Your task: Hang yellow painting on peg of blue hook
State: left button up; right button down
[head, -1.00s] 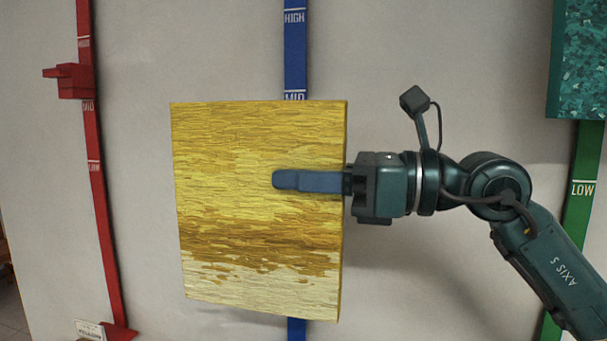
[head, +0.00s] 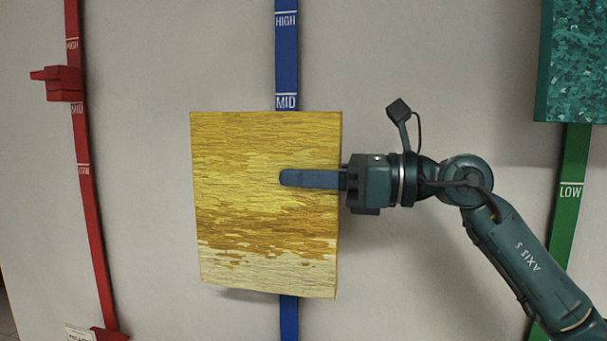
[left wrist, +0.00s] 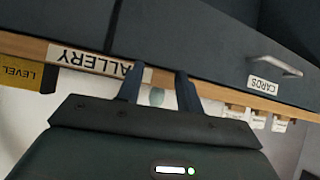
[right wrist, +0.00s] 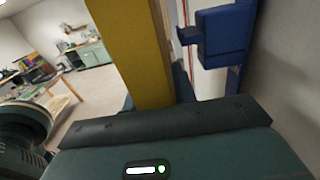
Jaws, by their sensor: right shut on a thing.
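The yellow painting (head: 260,235) hangs upright in the air before the blue strip (head: 286,60). My right gripper (head: 310,179) is shut on its right side edge, with one blue finger across its front. The painting hides the blue hook in the head view. In the right wrist view the blue hook (right wrist: 225,38) stands on the wall, with its peg pointing towards the painting's yellow edge (right wrist: 128,45). I cannot tell whether the painting touches the peg. My left gripper (left wrist: 158,88) shows in the left wrist view with its fingers apart and nothing between them.
A red hook (head: 65,84) is on a red strip (head: 85,200) at the left. A teal painting (head: 575,60) hangs over the green strip (head: 572,215) at the right. A wooden ledge (left wrist: 215,93) with signs is close to my left gripper.

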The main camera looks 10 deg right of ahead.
pick_arm(q)
jog(key=shift+d, duration=0.1)
pick_arm(e)
jog(key=w, duration=0.1)
jog(key=w+d+f, duration=0.1)
jog(key=w, duration=0.1)
jog(key=shift+w+d+f, duration=0.15)
jog(key=shift+w+d, duration=0.1)
dwell(0.5)
dwell(0.4)
pick_arm(q)
jog(key=shift+f+b, duration=0.25)
jog(key=shift+b, duration=0.15)
pick_arm(e)
jog(key=shift+f, duration=0.25)
jog(key=c, duration=1.1)
grip_release()
jog(key=shift+o, duration=0.2)
pick_arm(q)
jog(key=d+b, duration=0.1)
jog(key=b, duration=0.1)
jog(key=h+b, duration=0.1)
jog(key=b, duration=0.1)
jog(key=shift+w+d+f+m+t, duration=0.15)
jog(key=shift+w+d+m+t, duration=0.15)
jog(key=shift+d, duration=0.1)
pick_arm(e)
jog(key=v, duration=1.3)
